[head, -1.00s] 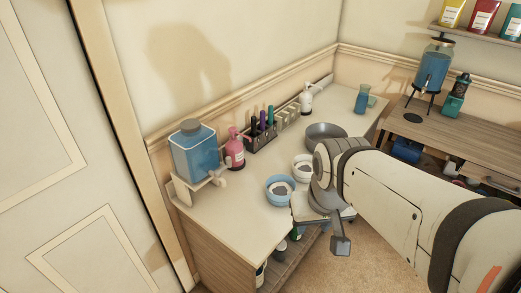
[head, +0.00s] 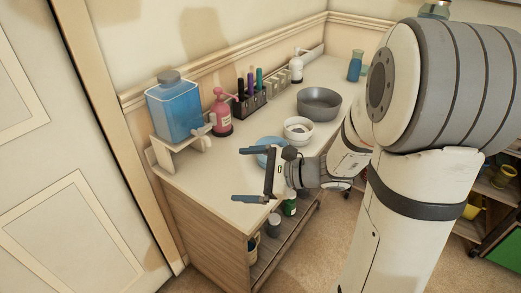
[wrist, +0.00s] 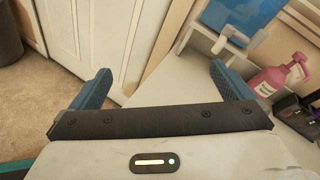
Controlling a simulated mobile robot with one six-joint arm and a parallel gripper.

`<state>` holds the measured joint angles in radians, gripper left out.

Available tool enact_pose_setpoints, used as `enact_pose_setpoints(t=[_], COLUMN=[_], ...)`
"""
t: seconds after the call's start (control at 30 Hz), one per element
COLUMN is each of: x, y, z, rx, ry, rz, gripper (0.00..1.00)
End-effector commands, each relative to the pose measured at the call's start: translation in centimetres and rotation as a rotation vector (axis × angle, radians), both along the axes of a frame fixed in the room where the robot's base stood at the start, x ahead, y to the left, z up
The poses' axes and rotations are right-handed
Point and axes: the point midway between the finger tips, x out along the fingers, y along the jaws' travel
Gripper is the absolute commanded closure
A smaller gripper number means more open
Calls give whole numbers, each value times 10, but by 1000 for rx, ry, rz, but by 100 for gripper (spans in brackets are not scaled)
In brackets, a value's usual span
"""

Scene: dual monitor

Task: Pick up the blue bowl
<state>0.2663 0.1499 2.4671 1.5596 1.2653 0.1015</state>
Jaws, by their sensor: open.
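The blue bowl (head: 270,142) sits near the front edge of the white counter in the head view, partly hidden behind my gripper. My gripper (head: 242,175) is open and empty, its two blue-grey fingers spread apart and pointing left. It appears at the counter's front edge, in front of the bowl from this camera; its exact height and gap to the bowl cannot be told. The wrist view shows the open fingers (wrist: 161,72) with nothing between them but the door and counter corner. The bowl does not show in the wrist view.
A white bowl (head: 298,130) and a grey basin (head: 319,103) stand to the right of the blue bowl. A blue dispenser (head: 175,110), a pink pump bottle (head: 222,112) and a bottle rack (head: 250,99) line the wall. The counter's left front is clear.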

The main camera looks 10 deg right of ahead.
Motion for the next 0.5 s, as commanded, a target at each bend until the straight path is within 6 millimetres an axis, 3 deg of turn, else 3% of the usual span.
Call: enact_pose_setpoints(t=[0.03,0.2,0.33,0.5], x=[18,74,99,113], y=[-10,-60,-97,-130], z=[-23,-62,-87,-108], rx=[76,307,418,495], ry=[33,100,119,127], rz=[-93,-420,-610,-761], gripper=[0,0,0,0])
